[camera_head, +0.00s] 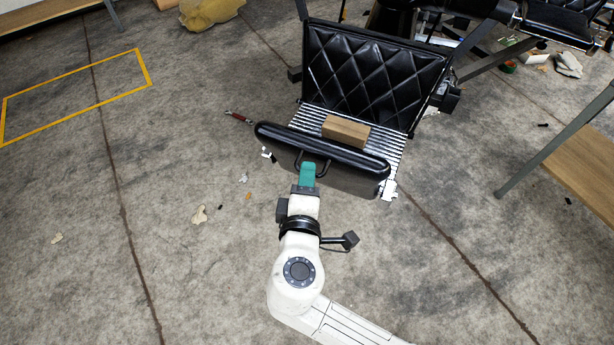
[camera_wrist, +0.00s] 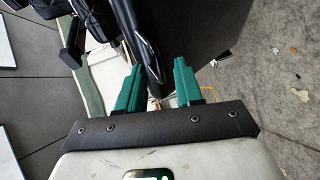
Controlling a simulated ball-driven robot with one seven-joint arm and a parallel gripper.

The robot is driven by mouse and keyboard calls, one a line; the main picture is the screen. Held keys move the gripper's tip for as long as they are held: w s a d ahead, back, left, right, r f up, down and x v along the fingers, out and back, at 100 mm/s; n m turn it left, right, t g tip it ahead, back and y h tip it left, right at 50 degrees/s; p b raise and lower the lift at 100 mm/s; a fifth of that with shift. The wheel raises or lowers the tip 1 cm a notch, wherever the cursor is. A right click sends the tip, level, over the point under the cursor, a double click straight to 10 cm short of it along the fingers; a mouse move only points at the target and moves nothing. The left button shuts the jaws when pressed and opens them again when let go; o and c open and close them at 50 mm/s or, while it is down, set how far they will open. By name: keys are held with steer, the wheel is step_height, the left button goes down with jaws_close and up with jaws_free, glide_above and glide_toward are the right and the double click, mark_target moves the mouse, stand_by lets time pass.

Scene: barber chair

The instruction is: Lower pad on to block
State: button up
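The black padded board (camera_head: 335,178) is tilted in front of the chair, its thick rounded top edge raised. The wooden block (camera_head: 346,132) lies on the slatted metal plate (camera_head: 393,152) behind that edge; the edge hides part of its lower side. My gripper (camera_head: 307,170) is at the pad's near face, by its dark handles (camera_head: 325,164). In the wrist view my gripper's teal fingers (camera_wrist: 159,85) stand apart on either side of a dark bar (camera_wrist: 153,75). Whether both fingers press on it is unclear. A dark panel (camera_wrist: 200,38), apparently the pad, rises beyond; the block is not visible there.
The diamond-stitched black chair cushion (camera_head: 375,70) stands behind the block. A wooden bench (camera_head: 585,150) is at the right. A small red-handled tool (camera_head: 238,117) and scraps lie on the concrete floor. The floor left of the pad is mostly clear.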

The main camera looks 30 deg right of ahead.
steer(key=shift+w+d+f, duration=0.1)
steer(key=shift+w+d, duration=0.25)
jaws_close()
stand_by(1.3)
